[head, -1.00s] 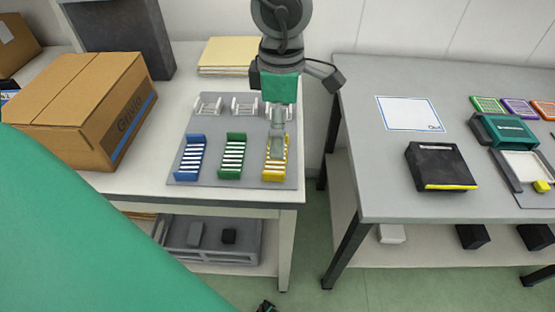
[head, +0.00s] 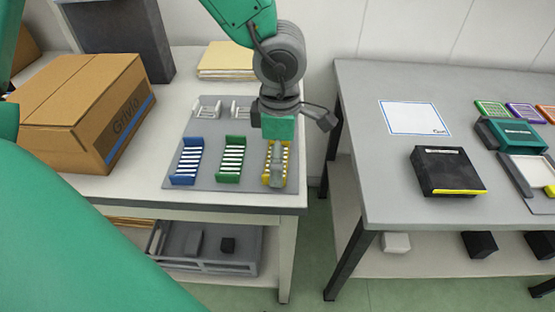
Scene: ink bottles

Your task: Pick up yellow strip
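A yellow slotted rack (head: 266,163), with pale bars across it, is at the right front of a grey mat on the left table. I cannot make out a separate yellow strip; it may be the rack or something in it. My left gripper (head: 277,183) points down over this rack, and its grey fingers hide the rack's middle. Whether the fingers are apart, or touch or hold anything, I cannot tell. My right gripper is not in view.
A blue rack (head: 187,160) and a green rack (head: 231,158) stand left of the yellow one on the grey mat (head: 210,183). White racks (head: 208,107) are behind. A cardboard box (head: 75,110) is at left. A gap separates the right table (head: 385,180), which holds a black box (head: 447,170).

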